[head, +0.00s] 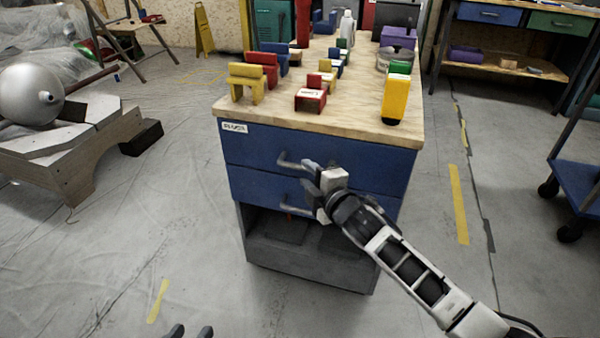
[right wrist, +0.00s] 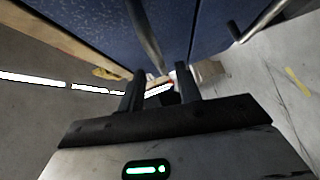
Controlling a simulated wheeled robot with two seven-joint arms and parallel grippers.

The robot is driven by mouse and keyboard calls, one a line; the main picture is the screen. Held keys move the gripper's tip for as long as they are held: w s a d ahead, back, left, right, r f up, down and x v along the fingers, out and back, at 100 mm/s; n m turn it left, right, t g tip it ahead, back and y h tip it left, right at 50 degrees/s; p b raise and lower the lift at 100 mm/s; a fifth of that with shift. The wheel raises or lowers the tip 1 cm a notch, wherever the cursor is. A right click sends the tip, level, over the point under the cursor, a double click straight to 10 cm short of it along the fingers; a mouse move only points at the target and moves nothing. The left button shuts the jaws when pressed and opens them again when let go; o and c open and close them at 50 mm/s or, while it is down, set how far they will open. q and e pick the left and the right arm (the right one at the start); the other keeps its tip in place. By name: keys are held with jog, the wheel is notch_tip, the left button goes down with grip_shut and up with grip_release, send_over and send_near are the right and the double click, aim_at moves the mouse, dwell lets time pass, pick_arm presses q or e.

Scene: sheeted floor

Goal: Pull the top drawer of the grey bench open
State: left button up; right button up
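The grey bench (head: 262,255) has a wooden top and two blue drawer fronts. The top drawer (head: 250,150) looks shut, its front in line with the one below. Its grey bar handle (head: 287,161) is partly hidden by my right gripper (head: 309,178). In the right wrist view the handle (right wrist: 147,38) runs down toward the gap between the fingers of the right gripper (right wrist: 160,82). The fingers are apart; I cannot tell whether they touch the handle.
The lower drawer (head: 262,188) has its own handle (head: 290,197) close under the right gripper. Several coloured blocks and a yellow item (head: 396,95) stand on the wooden top. A blue cart (head: 580,185) stands at the right. The floor in front of the bench is clear.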

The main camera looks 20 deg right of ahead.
aim_at(302, 169)
jog(key=b+x, duration=0.1)
jog(key=x, duration=0.3)
jog(key=shift+w, duration=0.3)
pick_arm(q)
jog(key=shift+d+r+t+h, duration=0.3)
jog(key=shift+r+t, duration=0.1)
jog(key=shift+r, duration=0.2)
jog(key=shift+s, duration=0.1)
